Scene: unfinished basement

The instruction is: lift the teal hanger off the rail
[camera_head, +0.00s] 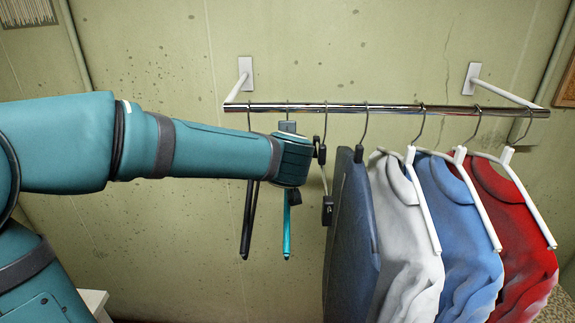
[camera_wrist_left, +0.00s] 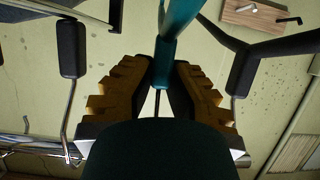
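The teal hanger (camera_head: 287,235) hangs on the chrome rail (camera_head: 390,108), left of the clothes. It is seen edge-on in the head view, and my left wrist covers its upper part. In the left wrist view the teal hanger (camera_wrist_left: 174,38) runs down between the fingers of my left gripper (camera_wrist_left: 164,78). Both fingers, with tan ridged pads, appear closed against the hanger's neck, one on each side. The hanger's thin hook runs on behind the gripper's dark body. My right gripper is not in view.
A black hanger (camera_head: 247,225) hangs just left of the teal one. A hanger with black clips (camera_head: 327,210) hangs close on its right. Beyond it are a dark blue garment (camera_head: 352,240) and white, blue and red shirts. Wall brackets hold the rail's ends.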

